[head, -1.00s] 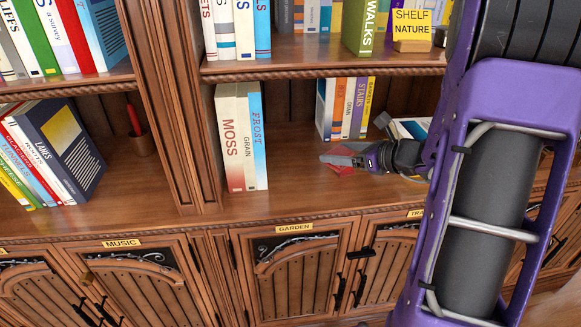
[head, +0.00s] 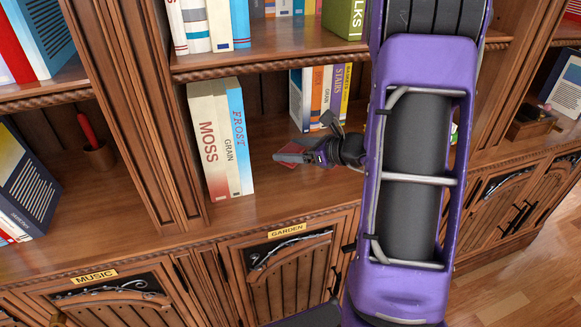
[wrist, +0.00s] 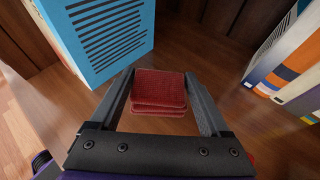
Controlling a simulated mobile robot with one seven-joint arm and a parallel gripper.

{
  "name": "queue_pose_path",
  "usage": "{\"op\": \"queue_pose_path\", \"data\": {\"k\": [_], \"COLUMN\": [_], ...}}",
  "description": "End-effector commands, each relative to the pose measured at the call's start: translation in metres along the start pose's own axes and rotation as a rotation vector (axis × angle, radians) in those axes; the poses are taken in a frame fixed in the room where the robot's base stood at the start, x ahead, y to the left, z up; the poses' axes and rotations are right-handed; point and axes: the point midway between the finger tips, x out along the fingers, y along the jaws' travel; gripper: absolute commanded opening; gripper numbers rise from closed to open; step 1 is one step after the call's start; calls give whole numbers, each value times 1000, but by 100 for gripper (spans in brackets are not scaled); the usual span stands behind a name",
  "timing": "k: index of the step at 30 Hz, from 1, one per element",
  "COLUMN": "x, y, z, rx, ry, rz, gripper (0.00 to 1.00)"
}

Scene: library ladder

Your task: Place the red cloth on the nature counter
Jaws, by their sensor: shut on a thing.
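My gripper (head: 291,153) reaches into the open bay above the cabinet doors. It is shut on the red cloth (wrist: 160,92), a folded square with several layers, held between the two fingers in the wrist view. In the head view only a small red part of the cloth (head: 286,162) shows beside the fingers. The cloth is over the wooden counter (head: 262,200); I cannot tell whether it touches the wood. The "SHELF NATURE" sign is not in view now.
Upright books, MOSS, GRAIN and FROST (head: 222,138), stand left of my gripper. More books (head: 322,95) stand behind it. A cup with a red pen (head: 97,150) is in the left bay. A wooden box (head: 530,124) stands at the right. Counter in front of the gripper is bare.

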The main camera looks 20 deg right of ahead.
Motion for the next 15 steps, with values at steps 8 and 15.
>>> {"op": "queue_pose_path", "data": {"k": [8,15], "x": [11,18], "y": [0,0], "z": [-26,-42], "rx": [2,-1], "ry": [0,-1], "rz": [1,0], "gripper": [26,26]}}
